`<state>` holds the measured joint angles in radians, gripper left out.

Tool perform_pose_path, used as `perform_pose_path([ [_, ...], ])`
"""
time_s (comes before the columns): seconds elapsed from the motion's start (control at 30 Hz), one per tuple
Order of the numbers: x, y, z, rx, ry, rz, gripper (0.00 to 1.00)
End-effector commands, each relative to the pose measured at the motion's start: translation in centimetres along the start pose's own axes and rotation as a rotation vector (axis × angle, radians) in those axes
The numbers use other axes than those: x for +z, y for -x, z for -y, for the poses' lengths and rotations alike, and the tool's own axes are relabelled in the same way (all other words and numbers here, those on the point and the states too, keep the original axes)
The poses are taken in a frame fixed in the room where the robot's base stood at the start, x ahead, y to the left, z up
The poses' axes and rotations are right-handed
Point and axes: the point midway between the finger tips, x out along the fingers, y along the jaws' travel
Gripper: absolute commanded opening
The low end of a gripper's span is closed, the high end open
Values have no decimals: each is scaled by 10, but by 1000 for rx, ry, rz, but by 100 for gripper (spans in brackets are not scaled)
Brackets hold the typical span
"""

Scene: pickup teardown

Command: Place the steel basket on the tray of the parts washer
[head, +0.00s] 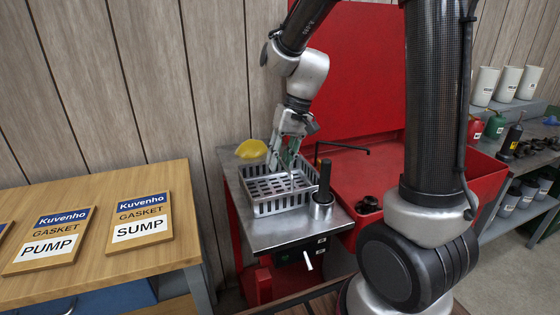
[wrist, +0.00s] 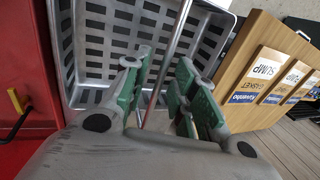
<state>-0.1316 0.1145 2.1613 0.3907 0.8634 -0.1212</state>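The steel basket (head: 278,203) is a grey slotted box, resting upright on the metal tray (head: 300,232) of the red parts washer (head: 352,165). In the wrist view its slotted inside (wrist: 110,40) fills the upper middle. My gripper (head: 287,160) points down over the basket. In the wrist view the green-padded fingers (wrist: 160,95) stand apart, with a thin metal rod (wrist: 172,55), apparently the basket's handle, running between them. A gap shows beside the rod, so the fingers look open around it. Whether either finger touches the rod is hard to see.
A wooden bench (head: 95,245) with gasket signs is at left. Shelves with cups and bottles (head: 515,150) stand at right.

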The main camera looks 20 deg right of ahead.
Motion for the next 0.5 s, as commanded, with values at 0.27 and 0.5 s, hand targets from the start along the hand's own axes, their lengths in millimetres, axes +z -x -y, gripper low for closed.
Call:
perform_pose_path([
  [0.27, -1, 56, 0, 0, 0, -8, 27],
  [0.5, -1, 102, 0, 0, 0, -5, 27],
])
